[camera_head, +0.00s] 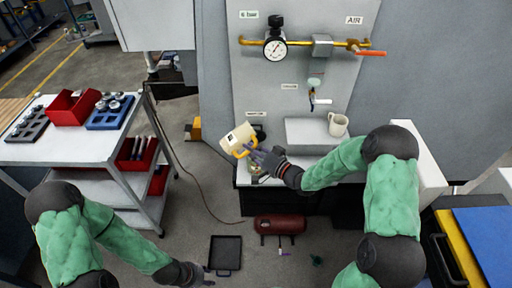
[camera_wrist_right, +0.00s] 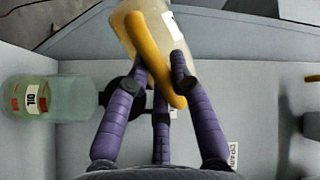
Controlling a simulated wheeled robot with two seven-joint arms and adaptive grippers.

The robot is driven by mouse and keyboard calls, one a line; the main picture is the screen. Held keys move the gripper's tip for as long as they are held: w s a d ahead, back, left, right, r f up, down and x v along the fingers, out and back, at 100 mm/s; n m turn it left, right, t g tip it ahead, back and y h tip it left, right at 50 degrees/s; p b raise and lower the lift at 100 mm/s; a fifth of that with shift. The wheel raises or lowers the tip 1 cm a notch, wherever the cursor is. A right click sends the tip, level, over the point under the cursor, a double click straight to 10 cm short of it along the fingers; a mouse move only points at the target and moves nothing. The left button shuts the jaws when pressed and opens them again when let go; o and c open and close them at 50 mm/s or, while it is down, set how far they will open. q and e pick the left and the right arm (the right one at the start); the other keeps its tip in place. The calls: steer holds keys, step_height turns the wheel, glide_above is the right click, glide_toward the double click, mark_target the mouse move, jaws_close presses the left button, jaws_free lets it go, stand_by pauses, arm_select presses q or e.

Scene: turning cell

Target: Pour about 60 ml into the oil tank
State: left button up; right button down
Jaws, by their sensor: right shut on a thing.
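My right gripper (camera_head: 264,155) is shut on the yellow handle of a cream jug (camera_head: 237,137). The jug is tilted and held above the left end of the bench; no stream of liquid can be made out. In the right wrist view the jug (camera_wrist_right: 128,35) is at the top, with my purple fingers (camera_wrist_right: 160,85) around its handle. The oil tank (camera_wrist_right: 62,98), clear greenish with an OIL label, is at the left of that view, apart from the fingers. In the head view the tank cannot be told apart clearly. My left gripper (camera_head: 208,275) is low at the front, away from the jug.
A white mug (camera_head: 338,124) stands on the grey ledge behind my right forearm. A panel with a gauge (camera_head: 275,48) and brass pipe rises behind. A trolley (camera_head: 70,145) with red bins is at left.

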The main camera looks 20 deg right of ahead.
step_height(320, 180, up, 3)
steer(key=shift+w+f+p, duration=0.1)
steer(key=shift+f+p, duration=0.05)
steer(key=shift+p, duration=0.5)
steer(key=shift+m, duration=0.5)
steer(key=shift+m+t, duration=0.3)
arm_select(q)
step_height(320, 180, up, 2)
steer(key=shift+r, duration=0.1)
arm_select(e)
steer(key=shift+d, duration=0.1)
steer(key=shift+r+y, duration=0.2)
steer(key=shift+y, duration=0.1)
steer(key=shift+d+r+m+t, duration=0.1)
steer(key=shift+r+m+t, duration=0.15)
steer(key=shift+m+t, duration=0.35)
steer(key=shift+s+a, duration=0.2)
steer(key=shift+a, duration=0.25)
steer(key=shift+r+m, duration=0.25)
steer(key=shift+m, duration=0.45)
